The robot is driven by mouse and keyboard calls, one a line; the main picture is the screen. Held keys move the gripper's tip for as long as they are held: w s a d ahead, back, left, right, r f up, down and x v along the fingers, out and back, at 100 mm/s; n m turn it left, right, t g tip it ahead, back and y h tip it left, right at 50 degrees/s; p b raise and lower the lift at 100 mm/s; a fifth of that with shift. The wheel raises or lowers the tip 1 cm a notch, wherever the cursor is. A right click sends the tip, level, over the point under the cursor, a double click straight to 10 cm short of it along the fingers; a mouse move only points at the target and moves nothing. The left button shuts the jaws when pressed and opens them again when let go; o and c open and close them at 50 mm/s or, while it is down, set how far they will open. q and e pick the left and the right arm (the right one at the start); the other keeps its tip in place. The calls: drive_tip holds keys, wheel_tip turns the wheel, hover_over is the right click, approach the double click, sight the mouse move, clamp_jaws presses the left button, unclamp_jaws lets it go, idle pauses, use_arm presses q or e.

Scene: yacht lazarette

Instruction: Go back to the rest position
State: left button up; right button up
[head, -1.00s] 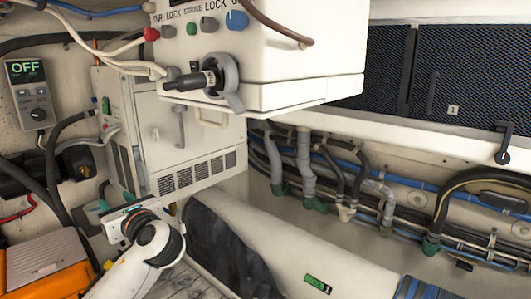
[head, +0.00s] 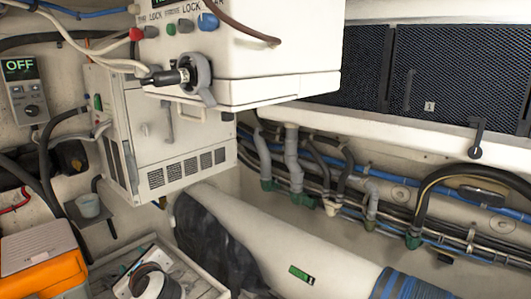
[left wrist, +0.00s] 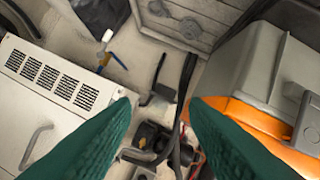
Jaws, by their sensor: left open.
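My left gripper (left wrist: 160,108) is open in the left wrist view, with its two green fingers apart and nothing between them. My right gripper is in neither view.
A white vented cabinet (head: 150,130) stands behind, with a white control box (head: 270,85) overhanging to its right. An orange case with a grey lid (head: 40,248) is at left. A white cylinder (head: 300,245) lies right.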

use_arm(q)
drive_tip(key=s+d+f+n+g+h, duration=0.2)
drive_tip(key=s+f+n+h, duration=0.15)
drive_tip(key=s+f, duration=0.35)
drive_tip(key=s+d+f+n+g+h, duration=0.1)
drive_tip(key=s+d+f+n+h, duration=0.15)
drive_tip(key=s+f+n, duration=0.4)
drive_tip(key=s+d+f+n+g+h, duration=0.2)
drive_tip(key=s+f+n, duration=0.3)
drive_tip(key=s, duration=0.4)
drive_tip(key=s+d+f+n+g+h, duration=0.2)
drive_tip(key=s+f+n, duration=0.3)
drive_tip(key=s, duration=0.4)
wheel_tip(320, 180, down, 32)
drive_tip(key=s+r+g+b, duration=0.1)
drive_tip(key=s+g+b, duration=0.1)
drive_tip(key=b, duration=0.3)
drive_tip(key=s+a+f+b, duration=0.3)
drive_tip(key=s+f+b, duration=0.1)
drive_tip(key=s+f, duration=1.1)
wheel_tip(320, 180, down, 4)
drive_tip(key=shift+s+r+g+y, duration=0.1)
drive_tip(key=shift+s+g+y, duration=0.2)
drive_tip(key=shift+g, duration=0.1)
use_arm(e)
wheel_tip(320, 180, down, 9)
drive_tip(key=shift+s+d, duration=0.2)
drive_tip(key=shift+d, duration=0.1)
